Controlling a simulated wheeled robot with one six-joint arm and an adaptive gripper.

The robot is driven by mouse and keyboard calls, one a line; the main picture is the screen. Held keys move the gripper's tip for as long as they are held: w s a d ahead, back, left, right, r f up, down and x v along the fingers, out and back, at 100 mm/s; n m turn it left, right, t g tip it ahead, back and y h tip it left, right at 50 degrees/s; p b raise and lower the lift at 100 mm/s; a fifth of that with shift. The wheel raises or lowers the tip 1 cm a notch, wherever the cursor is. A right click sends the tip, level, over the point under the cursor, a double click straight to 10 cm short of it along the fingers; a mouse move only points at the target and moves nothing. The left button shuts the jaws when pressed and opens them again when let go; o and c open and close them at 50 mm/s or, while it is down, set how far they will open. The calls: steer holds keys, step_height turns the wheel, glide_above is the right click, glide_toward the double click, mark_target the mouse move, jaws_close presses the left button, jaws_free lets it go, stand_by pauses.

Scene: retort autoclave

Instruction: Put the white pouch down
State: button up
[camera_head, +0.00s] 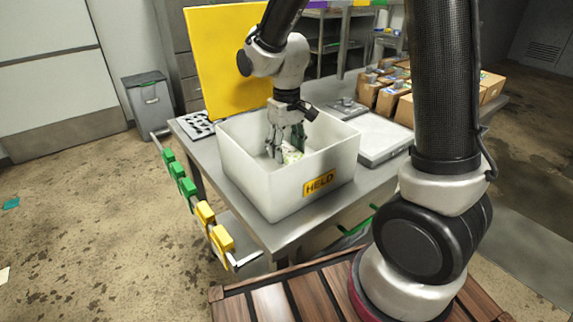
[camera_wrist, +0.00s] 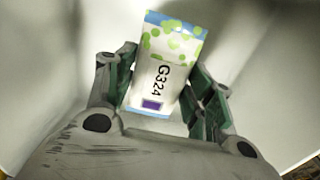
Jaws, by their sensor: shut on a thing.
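My gripper (camera_head: 285,146) reaches down into a white bin (camera_head: 252,178) with a yellow label reading "HELD". The bin stands on a steel table. The white pouch (camera_wrist: 160,72) has green dots, a blue edge, the print "G324" and a small purple square. It sits between my gripper's two fingers (camera_wrist: 160,88) in the wrist view, and they are shut on it. In the head view the pouch (camera_head: 292,155) is partly hidden by the fingers, below the bin's rim. Whether it touches the bin's floor I cannot tell.
A yellow panel (camera_head: 228,55) stands behind the bin. A pale flat tray or scale (camera_head: 383,138) and brown boxes (camera_head: 392,92) are to the right. Green and yellow clips (camera_head: 189,187) line the table's left side. A grey waste bin (camera_head: 149,100) stands on the floor.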

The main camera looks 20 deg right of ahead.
steer(key=shift+f, duration=2.4)
steer(key=shift+f, duration=0.15)
steer(key=o, duration=1.1)
steer(key=shift+c, duration=0.2)
